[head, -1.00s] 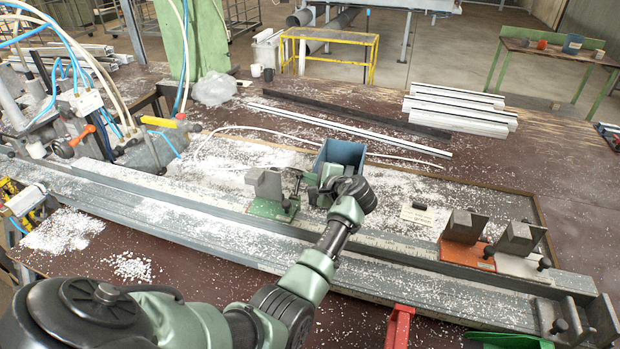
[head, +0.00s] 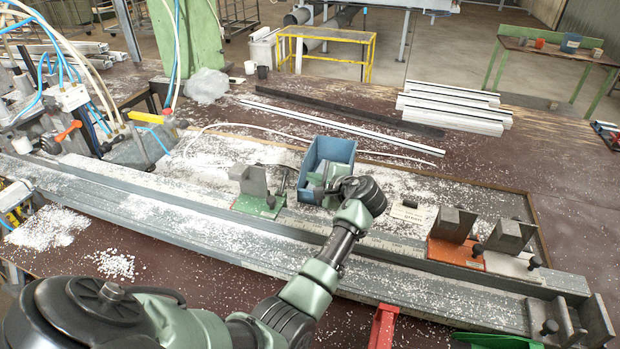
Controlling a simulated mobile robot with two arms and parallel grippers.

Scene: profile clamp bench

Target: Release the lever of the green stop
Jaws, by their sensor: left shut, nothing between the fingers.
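The green stop (head: 258,203) sits on the grey rail bed left of centre, a grey angled block on a green base. Its dark lever (head: 282,180) stands up at the right side of the block, with a T-shaped top. My left gripper (head: 314,190) is shut and empty. It is just right of the lever, in front of the blue bin, with a visible gap to the lever. My wrist hides part of the bin and of the bed behind it. My right gripper is not in view.
The blue bin (head: 325,153) stands close behind my left gripper. The orange stop (head: 453,240) and a pale grey stop (head: 512,245) are to the right. A small label card (head: 408,215) lies between. A long grey profile (head: 230,240) runs along the front, with white chips scattered around.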

